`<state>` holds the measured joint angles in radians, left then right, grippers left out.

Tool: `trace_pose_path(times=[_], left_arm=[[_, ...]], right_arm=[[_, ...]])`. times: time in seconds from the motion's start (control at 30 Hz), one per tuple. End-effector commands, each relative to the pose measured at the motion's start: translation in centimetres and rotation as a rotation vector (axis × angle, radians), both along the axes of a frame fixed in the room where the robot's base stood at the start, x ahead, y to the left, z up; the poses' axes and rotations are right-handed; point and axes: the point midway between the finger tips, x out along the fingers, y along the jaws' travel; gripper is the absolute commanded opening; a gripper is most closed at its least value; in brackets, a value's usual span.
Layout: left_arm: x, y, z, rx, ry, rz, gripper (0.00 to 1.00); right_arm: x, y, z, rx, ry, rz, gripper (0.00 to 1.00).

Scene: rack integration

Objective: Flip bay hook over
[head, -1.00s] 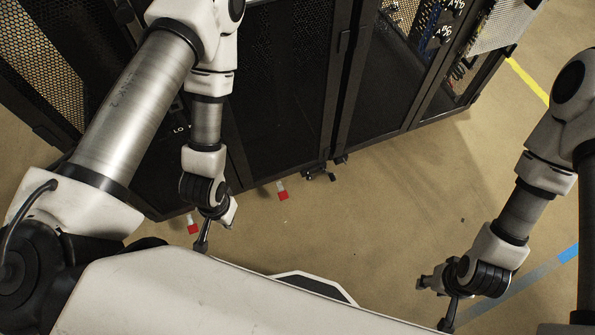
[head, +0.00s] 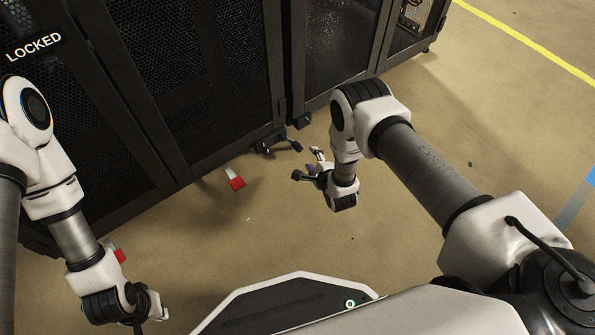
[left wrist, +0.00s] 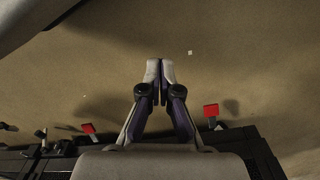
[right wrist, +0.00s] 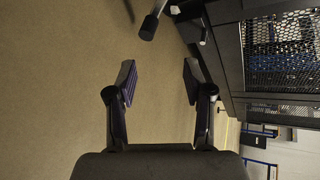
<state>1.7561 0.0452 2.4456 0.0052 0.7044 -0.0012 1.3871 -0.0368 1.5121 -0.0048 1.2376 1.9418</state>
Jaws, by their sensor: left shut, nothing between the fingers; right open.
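A black piece with short arms and knobbed ends, probably the bay hook (head: 277,140), is low at the foot of the black rack, near the gap between two rack doors. In the right wrist view a dark-tipped lever (right wrist: 149,27) of it shows ahead of the fingers. My right gripper (head: 308,166) is open and empty, just right of and below the hook in the head view, apart from it. In the right wrist view my right gripper (right wrist: 156,70) has its fingers wide apart. My left gripper (left wrist: 160,66) is shut and empty, away from the hook at the lower left.
The black mesh rack (head: 215,85) fills the upper left, with a LOCKED label. Red-tipped tabs (head: 236,183) stick out at its base; another red tab (head: 119,256) is by my left wrist.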

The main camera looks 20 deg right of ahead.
Motion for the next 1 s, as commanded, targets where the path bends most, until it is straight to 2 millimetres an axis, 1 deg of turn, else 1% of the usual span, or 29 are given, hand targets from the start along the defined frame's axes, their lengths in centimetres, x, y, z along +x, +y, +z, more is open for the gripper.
trace_pose_path(times=[0.03,0.1,0.13,0.23,0.37,0.6,0.7,0.8,1.0], left_arm=[[0.0,0.0,-4.6,0.000,-0.001,0.001,0.00],[0.1,0.0,-6.4,0.000,-0.002,0.001,0.00],[0.1,0.0,-6.9,0.000,-0.003,0.001,0.00],[0.1,0.0,-7.7,0.000,-0.004,0.002,0.00],[0.4,0.0,-8.5,0.002,-0.011,-0.001,0.00],[1.5,0.1,-12.2,0.007,-0.041,-0.015,0.00],[1.8,0.1,-13.1,0.009,-0.050,-0.020,0.00],[2.0,0.1,-13.3,0.010,-0.055,-0.024,0.00],[2.1,0.1,-13.1,0.010,-0.056,-0.024,0.00]], right_arm=[[1.2,0.4,-4.3,0.084,-0.052,-0.033,0.52],[2.5,0.8,-5.6,0.196,-0.111,-0.070,0.52],[2.9,0.9,-5.9,0.233,-0.129,-0.082,0.52],[3.8,1.1,-6.2,0.313,-0.168,-0.104,0.52],[5.0,1.2,-6.3,0.337,-0.178,-0.110,0.52],[9.3,1.5,-7.8,0.335,-0.176,-0.109,0.52],[10.7,1.5,-8.0,0.333,-0.175,-0.109,0.52],[11.3,1.6,-7.8,0.333,-0.174,-0.110,0.52],[11.3,1.6,-7.7,0.333,-0.172,-0.110,0.52]])
